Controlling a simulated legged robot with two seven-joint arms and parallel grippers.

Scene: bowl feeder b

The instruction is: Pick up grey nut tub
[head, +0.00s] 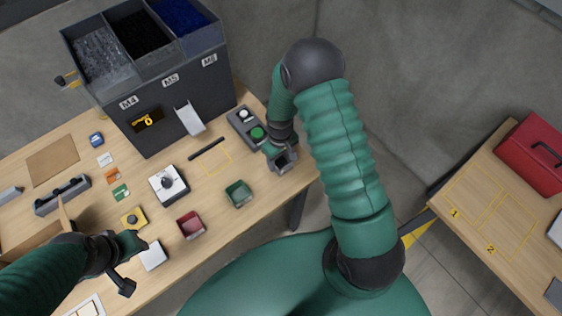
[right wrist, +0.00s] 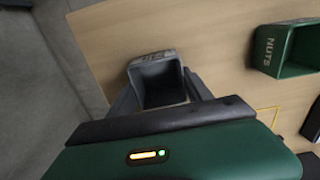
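The grey nut tub (head: 286,159) stands near the right end of the table, in line with the green and red tubs. It also shows in the right wrist view (right wrist: 160,82), its open top facing the camera and its inside looking empty. My right gripper (head: 280,158) is over it, and in the right wrist view its two fingers (right wrist: 158,92) lie along opposite sides of the tub. I see no clear gap there, but cannot tell whether they press on it. My left gripper (head: 124,284) is above the table's front left, away from the tub; its finger opening is unclear.
The green tub (head: 239,193), marked NUTS in the right wrist view (right wrist: 290,48), and the red tub (head: 191,226) stand to the left. A button box (head: 247,128) sits just behind the grey tub. A grey bin unit (head: 185,85) rises at the back. A side table (head: 490,215) is at right.

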